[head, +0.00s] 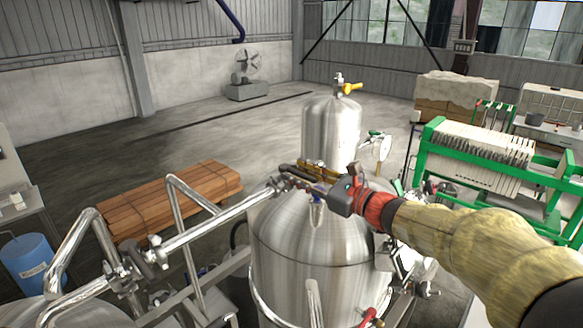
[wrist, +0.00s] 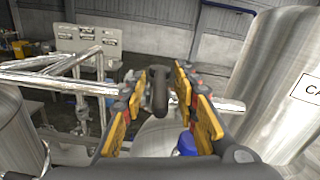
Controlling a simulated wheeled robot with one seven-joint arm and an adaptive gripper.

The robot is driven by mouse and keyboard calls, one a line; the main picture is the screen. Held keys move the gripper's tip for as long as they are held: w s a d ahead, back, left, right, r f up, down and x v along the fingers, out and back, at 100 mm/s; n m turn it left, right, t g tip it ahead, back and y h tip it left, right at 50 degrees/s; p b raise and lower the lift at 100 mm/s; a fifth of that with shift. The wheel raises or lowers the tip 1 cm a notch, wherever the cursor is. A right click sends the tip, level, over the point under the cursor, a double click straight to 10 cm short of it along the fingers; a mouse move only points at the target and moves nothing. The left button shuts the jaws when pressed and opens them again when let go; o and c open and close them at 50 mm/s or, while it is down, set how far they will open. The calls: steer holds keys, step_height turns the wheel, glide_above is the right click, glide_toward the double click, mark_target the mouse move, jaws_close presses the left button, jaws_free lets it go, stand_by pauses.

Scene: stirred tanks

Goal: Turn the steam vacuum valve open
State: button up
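A dark valve handle (wrist: 157,91) stands on the silvery pipe line in the wrist view. It appears between the two yellow-and-red fingers of my gripper (wrist: 156,88), which are spread apart with some space around the handle. In the head view my gripper (head: 308,183) is at the pipe's right end, above the shoulder of the steel tank (head: 310,237). The pipe valve (head: 277,183) is partly hidden there by the fingers. I see no label naming the steam vacuum valve, and I cannot tell whether the handle touches a finger.
A blue part (wrist: 187,144) lies just below the right finger. A yellow-handled valve (head: 350,88) tops the upper vessel, and a gauge (head: 383,148) is beside it. Bent steel pipes (head: 180,210) fill the left side. A green-framed filter press (head: 480,155) stands right. Open floor lies behind.

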mark_target(292, 170)
steer(key=shift+p+x, duration=0.3)
steer(key=shift+x, duration=1.2)
steer(key=shift+c, duration=0.8)
jaws_close()
